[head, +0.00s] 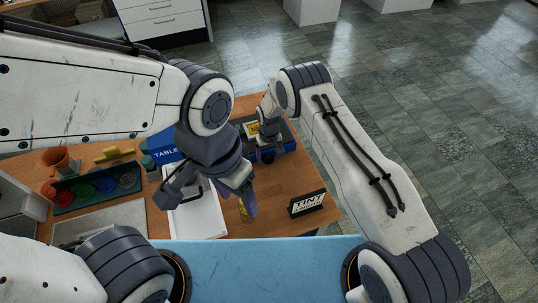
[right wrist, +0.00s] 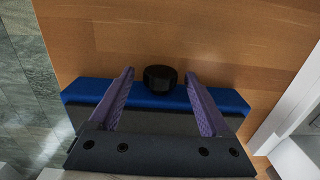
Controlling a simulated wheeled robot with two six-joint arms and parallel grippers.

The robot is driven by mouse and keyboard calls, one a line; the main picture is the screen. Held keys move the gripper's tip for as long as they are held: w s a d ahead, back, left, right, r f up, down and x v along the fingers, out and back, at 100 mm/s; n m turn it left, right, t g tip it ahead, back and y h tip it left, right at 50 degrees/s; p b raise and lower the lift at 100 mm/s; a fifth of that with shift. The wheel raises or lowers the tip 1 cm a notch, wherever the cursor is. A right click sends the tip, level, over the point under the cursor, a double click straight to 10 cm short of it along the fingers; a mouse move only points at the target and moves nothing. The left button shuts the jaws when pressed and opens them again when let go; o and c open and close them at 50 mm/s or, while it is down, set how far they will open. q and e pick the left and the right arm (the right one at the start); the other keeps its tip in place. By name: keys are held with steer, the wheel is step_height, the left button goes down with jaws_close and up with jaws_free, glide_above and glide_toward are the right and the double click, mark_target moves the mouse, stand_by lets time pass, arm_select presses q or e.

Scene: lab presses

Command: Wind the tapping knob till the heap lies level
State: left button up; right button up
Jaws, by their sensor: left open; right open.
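The tapping knob is a short black cylinder (right wrist: 160,78) at the edge of a blue and black device (right wrist: 75,95). In the right wrist view it stands between the open purple fingers of my right gripper (right wrist: 162,90), with a gap on each side. In the head view my right gripper (head: 268,146) is over the blue device (head: 289,134), where a yellow patch (head: 254,128) shows; I cannot tell whether this is the heap. My left gripper (head: 210,195) is open above the white tray, apart from the device.
A blue box marked "TABLE" (head: 165,155) stands left of the device. A white tray (head: 208,222), a dark sign (head: 307,203), a rack of coloured round pots (head: 100,186) and an orange cup (head: 56,159) are on the wooden table (head: 285,180). Bare wood lies between device and sign.

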jaws_close()
steer(key=shift+d+f+b, duration=0.1)
steer(key=shift+f+b, duration=0.1)
steer(key=shift+b, duration=0.4)
steer(key=y+b, duration=0.1)
steer(key=b, duration=0.2)
steer(key=g+y+b, duration=0.1)
steer(key=y+b, duration=0.1)
steer(key=b, duration=0.1)
steer(key=y+b, duration=0.1)
steer(key=b, duration=0.2)
steer(key=shift+w+d+f+g+y, duration=0.15)
steer(key=shift+d+f+g+y, duration=0.15)
steer(key=shift+d+y, duration=0.1)
steer(key=shift+r+y+b, duration=0.25)
steer(key=shift+y+b, duration=0.05)
steer(key=shift+b, duration=0.35)
steer(key=shift+r, duration=0.1)
